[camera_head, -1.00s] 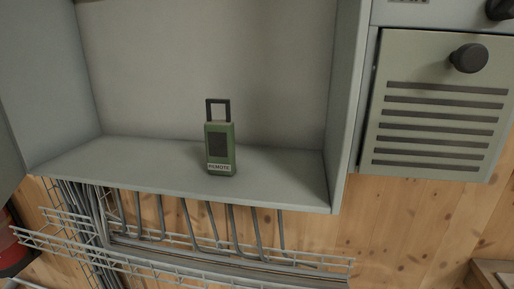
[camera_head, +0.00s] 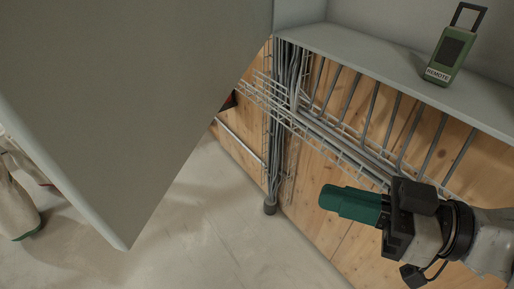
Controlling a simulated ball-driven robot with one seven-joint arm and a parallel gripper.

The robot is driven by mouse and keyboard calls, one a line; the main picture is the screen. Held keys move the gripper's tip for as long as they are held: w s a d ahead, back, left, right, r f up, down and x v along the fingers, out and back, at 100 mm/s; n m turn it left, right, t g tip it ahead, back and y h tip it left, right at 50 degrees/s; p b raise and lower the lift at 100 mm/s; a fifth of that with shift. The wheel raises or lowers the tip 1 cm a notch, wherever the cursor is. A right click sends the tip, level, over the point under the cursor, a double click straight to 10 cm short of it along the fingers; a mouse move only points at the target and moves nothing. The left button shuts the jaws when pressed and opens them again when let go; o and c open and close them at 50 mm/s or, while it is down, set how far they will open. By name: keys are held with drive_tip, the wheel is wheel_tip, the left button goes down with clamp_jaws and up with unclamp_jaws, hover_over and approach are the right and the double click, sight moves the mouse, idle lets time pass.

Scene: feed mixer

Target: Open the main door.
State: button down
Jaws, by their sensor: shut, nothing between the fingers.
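A large plain grey door (camera_head: 140,90) fills the upper left of the view. It stands swung out from the grey cabinet (camera_head: 385,55), whose inside shows at the upper right. My gripper (camera_head: 328,197) is at the lower right, with its green fingers closed together and pointing left. It is empty and is apart from the door, with a gap of floor and wooden wall between them in the picture. The door's hinge side is cut off by the top edge of the view, and no handle shows on the visible face.
A green remote (camera_head: 447,58) with a black loop stands on the cabinet floor. Below the cabinet, wire racks (camera_head: 340,140) and grey cables (camera_head: 277,150) run along the wooden wall. Pale sacks (camera_head: 18,195) lie at the far left. The concrete floor (camera_head: 210,215) is mostly clear.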

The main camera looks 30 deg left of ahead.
wheel_tip(320, 180, up, 6)
drive_tip(key=s+a+n+g, duration=0.2)
drive_tip(key=s+n+g, duration=0.1)
drive_tip(key=n, duration=0.1)
drive_tip(key=p, duration=0.4)
approach(189, 156)
drive_tip(key=x, duration=0.6)
drive_tip(key=shift+s+a, duration=0.1)
drive_tip(key=shift+a, duration=0.15)
drive_tip(key=shift+a+f, duration=0.1)
drive_tip(key=shift+a, duration=0.05)
drive_tip(key=shift+a, duration=0.1)
